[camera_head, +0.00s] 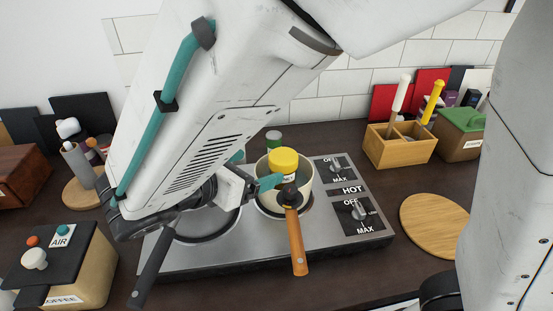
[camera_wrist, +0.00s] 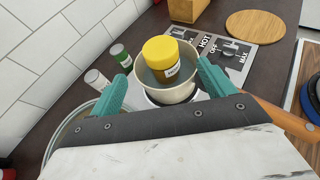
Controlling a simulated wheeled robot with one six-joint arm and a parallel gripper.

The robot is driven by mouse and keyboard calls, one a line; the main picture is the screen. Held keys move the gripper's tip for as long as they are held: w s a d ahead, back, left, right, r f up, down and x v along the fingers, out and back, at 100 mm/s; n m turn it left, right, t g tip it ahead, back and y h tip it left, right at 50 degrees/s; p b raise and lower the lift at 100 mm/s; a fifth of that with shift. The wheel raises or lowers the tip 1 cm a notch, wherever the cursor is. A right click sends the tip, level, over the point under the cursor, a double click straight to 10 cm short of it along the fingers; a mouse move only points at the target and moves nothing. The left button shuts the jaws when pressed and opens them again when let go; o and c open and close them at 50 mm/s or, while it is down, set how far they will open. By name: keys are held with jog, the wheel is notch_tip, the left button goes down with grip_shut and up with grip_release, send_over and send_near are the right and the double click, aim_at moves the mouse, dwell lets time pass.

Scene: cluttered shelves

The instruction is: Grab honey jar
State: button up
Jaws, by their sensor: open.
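The honey jar (camera_wrist: 172,72), with a yellow lid and a brownish body with a white label, stands inside a cream pot (camera_wrist: 187,95) on the stove. In the head view the honey jar (camera_head: 284,163) shows its yellow lid above the rim of the pot (camera_head: 303,198), which has a wooden handle. My gripper (camera_wrist: 160,80) is open, its teal fingers spread to the left and right of the jar at the pot's near side. The jar lies ahead between the fingertips, and neither finger visibly touches it. In the head view my arm partly hides the gripper (camera_head: 262,182).
The stove (camera_head: 260,245) holds a pan with a dark handle (camera_head: 152,267) left of the pot. A green-lidded jar (camera_wrist: 121,54) and a white-topped jar (camera_wrist: 96,79) stand behind. A wooden utensil box (camera_head: 400,148) and a round board (camera_head: 433,224) are to the right.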

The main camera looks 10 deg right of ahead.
aim_at(283, 155)
jog(key=x, duration=1.2)
jog(key=shift+r, duration=0.2)
jog(key=c, duration=1.7)
jog(key=shift+r, duration=0.25)
jog(key=shift+r, duration=4.75)
